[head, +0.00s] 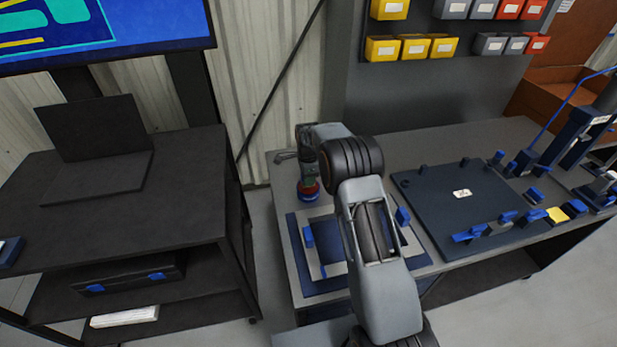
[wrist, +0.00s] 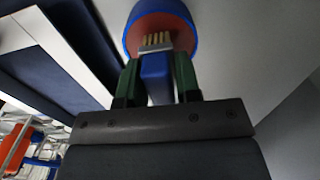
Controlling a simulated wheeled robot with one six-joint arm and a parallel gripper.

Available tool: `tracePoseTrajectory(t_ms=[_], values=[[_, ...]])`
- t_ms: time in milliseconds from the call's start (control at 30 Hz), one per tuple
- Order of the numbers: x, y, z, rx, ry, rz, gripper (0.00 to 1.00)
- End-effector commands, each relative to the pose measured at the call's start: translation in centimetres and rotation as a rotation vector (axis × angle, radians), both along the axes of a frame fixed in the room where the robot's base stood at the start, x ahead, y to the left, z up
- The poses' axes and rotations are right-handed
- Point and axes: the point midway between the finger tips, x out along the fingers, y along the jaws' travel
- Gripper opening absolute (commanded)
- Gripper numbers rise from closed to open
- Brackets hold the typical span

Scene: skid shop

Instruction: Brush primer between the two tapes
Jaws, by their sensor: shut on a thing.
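My gripper (head: 309,174) points down over the far left corner of the right-hand bench. In the wrist view its green fingers (wrist: 157,80) are shut on a brush's blue handle (wrist: 156,78), and its pale bristles (wrist: 156,42) point at a round pot (wrist: 189,22) with a blue rim and red-brown inside. The bristles overlap the red-brown area; I cannot tell whether they touch it. The pot also shows below my gripper in the head view (head: 308,194). A light grey plate (head: 318,222) lies on a dark blue mat (head: 292,228), partly hidden by my arm. I cannot clearly make out the two tapes.
A blue block (head: 308,237) stands at the plate's left and another (head: 403,216) at its right. A large dark board (head: 465,205) with blue fixtures fills the bench to the right. A black bench (head: 190,190) with a laptop (head: 95,140) stands left across a gap.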

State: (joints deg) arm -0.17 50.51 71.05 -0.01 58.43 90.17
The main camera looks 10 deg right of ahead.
Motion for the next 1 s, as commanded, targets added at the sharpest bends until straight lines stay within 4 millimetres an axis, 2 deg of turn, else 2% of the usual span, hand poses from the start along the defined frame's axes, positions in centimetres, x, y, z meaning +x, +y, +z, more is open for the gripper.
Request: tracePoseTrajectory(t_ms=[1000], values=[[0.00, 0.00, -0.96, 0.000, 0.000, 0.000, 0.12]])
